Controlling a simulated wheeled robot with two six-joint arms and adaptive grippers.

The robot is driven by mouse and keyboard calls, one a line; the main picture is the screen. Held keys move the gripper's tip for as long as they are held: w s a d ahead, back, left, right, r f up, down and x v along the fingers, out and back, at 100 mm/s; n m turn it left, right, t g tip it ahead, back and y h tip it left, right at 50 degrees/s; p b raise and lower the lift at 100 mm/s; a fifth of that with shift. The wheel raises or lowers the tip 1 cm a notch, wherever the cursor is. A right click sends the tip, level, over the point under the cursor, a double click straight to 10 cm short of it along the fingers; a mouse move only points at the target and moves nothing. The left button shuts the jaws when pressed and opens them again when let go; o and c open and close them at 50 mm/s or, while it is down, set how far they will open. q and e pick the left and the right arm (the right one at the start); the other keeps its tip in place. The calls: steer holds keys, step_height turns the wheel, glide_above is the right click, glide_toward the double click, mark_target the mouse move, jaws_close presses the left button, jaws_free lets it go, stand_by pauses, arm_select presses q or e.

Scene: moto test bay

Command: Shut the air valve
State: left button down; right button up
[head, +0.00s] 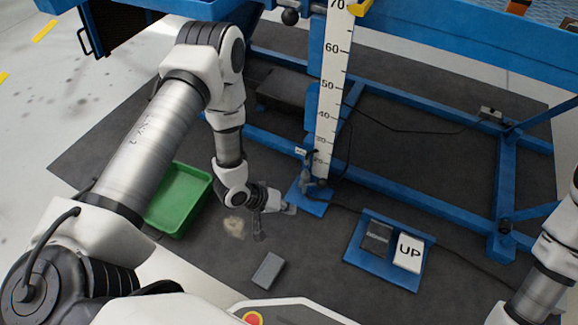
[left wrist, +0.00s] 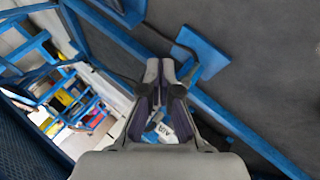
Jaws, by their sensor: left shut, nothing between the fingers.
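The air valve seems to be among the small dark fittings (head: 308,168) low on the blue post, beside the measuring scale. A small white tag sits there, too small to read. The valve's handle and its position cannot be made out. My left gripper (head: 286,208) is shut and empty, low over the dark mat, just left of the post's blue foot plate (head: 312,204). In the left wrist view its two fingers (left wrist: 162,66) are close together with nothing held, and the valve cannot be picked out. My right arm shows at the lower right, its gripper out of view.
A green tray (head: 178,205) lies left of the gripper, under my left arm. A grey block (head: 268,270) lies on the mat (head: 330,262) in front. A blue pedal plate marked UP (head: 408,252) lies right. Blue frame bars (head: 430,178) and cables run behind.

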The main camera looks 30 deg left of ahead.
arm_select(q)
steer(key=w+a+r+t+h+b, duration=0.25)
steer(key=w+a, duration=0.35)
steer(key=w, duration=0.4)
steer(key=b+x, duration=0.4)
steer(key=x, duration=0.6)
steer(key=shift+s+d, duration=0.3)
steer(key=shift+s, duration=0.05)
steer(key=shift+d+m+g+h, duration=0.1)
steer(key=shift+m+g+h, duration=0.15)
steer(key=shift+m, duration=0.05)
